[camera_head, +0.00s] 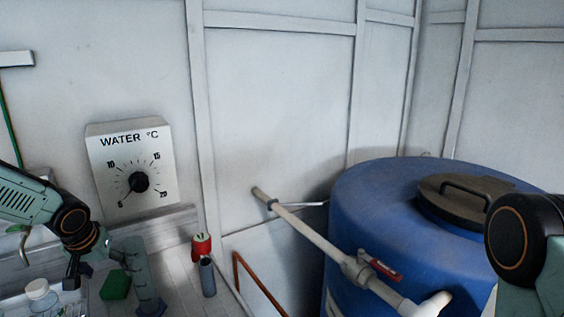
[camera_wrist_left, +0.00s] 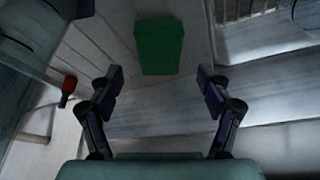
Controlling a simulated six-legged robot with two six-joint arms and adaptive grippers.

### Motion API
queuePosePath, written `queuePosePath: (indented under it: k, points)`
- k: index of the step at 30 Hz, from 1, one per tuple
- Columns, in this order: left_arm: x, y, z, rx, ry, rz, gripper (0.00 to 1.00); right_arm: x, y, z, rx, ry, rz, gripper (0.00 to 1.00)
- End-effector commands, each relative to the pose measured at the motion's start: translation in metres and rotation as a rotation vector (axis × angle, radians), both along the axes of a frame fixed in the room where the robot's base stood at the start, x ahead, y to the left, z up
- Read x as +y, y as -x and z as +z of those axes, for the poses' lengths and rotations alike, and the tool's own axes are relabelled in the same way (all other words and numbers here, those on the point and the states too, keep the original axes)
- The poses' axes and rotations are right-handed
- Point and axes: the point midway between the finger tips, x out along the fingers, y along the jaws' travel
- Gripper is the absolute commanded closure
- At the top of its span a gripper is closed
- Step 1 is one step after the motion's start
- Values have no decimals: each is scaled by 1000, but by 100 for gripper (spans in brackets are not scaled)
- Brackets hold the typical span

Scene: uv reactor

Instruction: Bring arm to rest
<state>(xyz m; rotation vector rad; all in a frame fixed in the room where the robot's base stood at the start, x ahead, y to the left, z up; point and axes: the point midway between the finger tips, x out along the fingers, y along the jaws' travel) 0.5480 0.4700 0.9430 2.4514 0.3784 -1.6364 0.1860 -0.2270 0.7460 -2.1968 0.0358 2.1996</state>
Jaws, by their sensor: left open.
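My left arm comes in from the left in the head view, and its gripper (camera_head: 74,272) hangs low over the workbench (camera_head: 178,262), left of a green block (camera_head: 115,285). In the left wrist view the gripper (camera_wrist_left: 158,78) has its two fingers spread wide with nothing between them. The green block also shows there (camera_wrist_left: 160,47), beyond the fingertips and apart from them. Part of my right arm (camera_head: 512,240) shows at the right edge of the head view; its gripper is out of view.
A graduated cylinder (camera_head: 148,283), a white-capped bottle (camera_head: 40,294), a red-topped object (camera_head: 202,246) and a grey tube (camera_head: 208,278) stand around the bench. A WATER °C dial (camera_head: 139,182) is on the wall. A blue barrel (camera_head: 375,215) with a pipe (camera_head: 318,238) fills the right.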

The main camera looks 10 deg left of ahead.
Motion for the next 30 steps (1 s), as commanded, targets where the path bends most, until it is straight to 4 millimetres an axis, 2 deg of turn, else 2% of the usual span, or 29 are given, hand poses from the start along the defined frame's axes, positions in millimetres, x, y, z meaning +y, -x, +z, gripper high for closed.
queuePosePath:
  k: [1, 6, 13, 26, 30]
  points:
    - [1, -2, -10, 4, -2, 1, 22, 0, 0, -2, 0, 0, 0, 58]
    - [4, -12, -33, 2, -1, 1, 22, 0, 0, -8, 0, 0, 0, 58]
    - [6, -19, -52, 0, -1, 0, 22, 0, 0, -12, 0, 0, 0, 58]
    - [6, -19, -48, -1, 0, 1, 22, 0, 0, -11, 0, 0, 0, 58]
    - [5, -16, -40, -1, 1, 1, 22, 0, 0, -8, 0, 0, 0, 58]
